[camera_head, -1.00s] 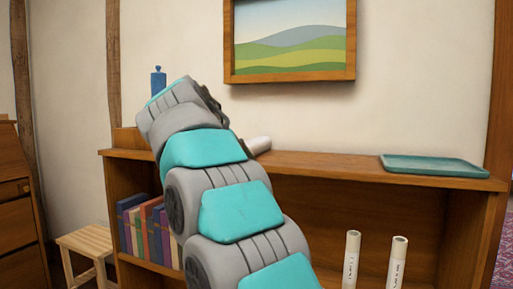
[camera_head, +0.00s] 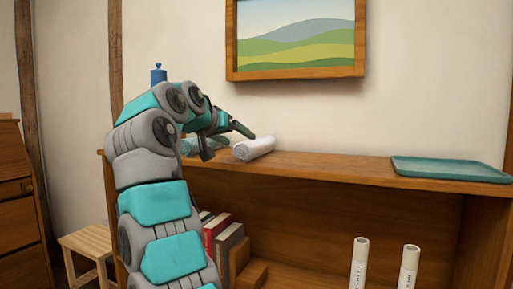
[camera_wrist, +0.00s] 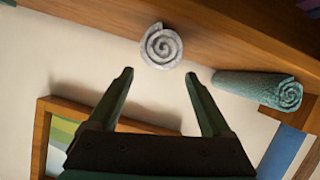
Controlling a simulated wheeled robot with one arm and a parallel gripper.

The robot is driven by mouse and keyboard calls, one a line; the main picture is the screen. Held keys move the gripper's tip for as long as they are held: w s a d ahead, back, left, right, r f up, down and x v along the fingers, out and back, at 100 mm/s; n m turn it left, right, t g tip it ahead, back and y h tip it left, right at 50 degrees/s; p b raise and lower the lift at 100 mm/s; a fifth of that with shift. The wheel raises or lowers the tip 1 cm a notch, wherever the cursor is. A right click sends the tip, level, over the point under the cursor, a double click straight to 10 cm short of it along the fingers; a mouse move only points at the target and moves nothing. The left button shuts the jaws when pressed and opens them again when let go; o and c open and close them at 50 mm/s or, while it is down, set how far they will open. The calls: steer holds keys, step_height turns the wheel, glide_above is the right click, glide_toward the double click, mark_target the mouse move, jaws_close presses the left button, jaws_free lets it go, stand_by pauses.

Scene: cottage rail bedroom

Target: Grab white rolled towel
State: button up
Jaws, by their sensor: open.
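The white rolled towel (camera_head: 254,149) lies on top of the wooden shelf unit, just right of my gripper (camera_head: 226,142) in the head view. In the wrist view the white rolled towel (camera_wrist: 161,46) shows its spiral end, beyond the fingertips and between their lines. My gripper (camera_wrist: 159,80) is open and empty, with a gap between its fingertips and the towel. A teal rolled towel (camera_wrist: 257,88) lies to the right in the wrist view; in the head view it is partly hidden behind my gripper.
A teal tray (camera_head: 450,169) lies on the shelf top (camera_head: 330,166) at the right. A blue bottle (camera_head: 158,76) stands behind my arm. A framed picture (camera_head: 296,73) hangs on the wall above. White tubes (camera_head: 360,262) and books (camera_head: 220,232) are lower down. The shelf top between white towel and tray is clear.

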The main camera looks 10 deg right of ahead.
mark_target(242, 141)
steer(key=x, duration=0.3)
steer(key=shift+w+d+f, duration=0.1)
steer(key=shift+w, duration=0.05)
steer(key=shift+f+p+x, duration=0.15)
steer(key=shift+p+x, duration=0.1)
steer(key=shift+x, duration=1.1)
steer(key=shift+f+p+x, duration=0.15)
steer(key=shift+p+x, duration=0.05)
steer(key=shift+x, duration=1.15)
steer(key=c, duration=1.1)
steer(key=shift+r, duration=0.1)
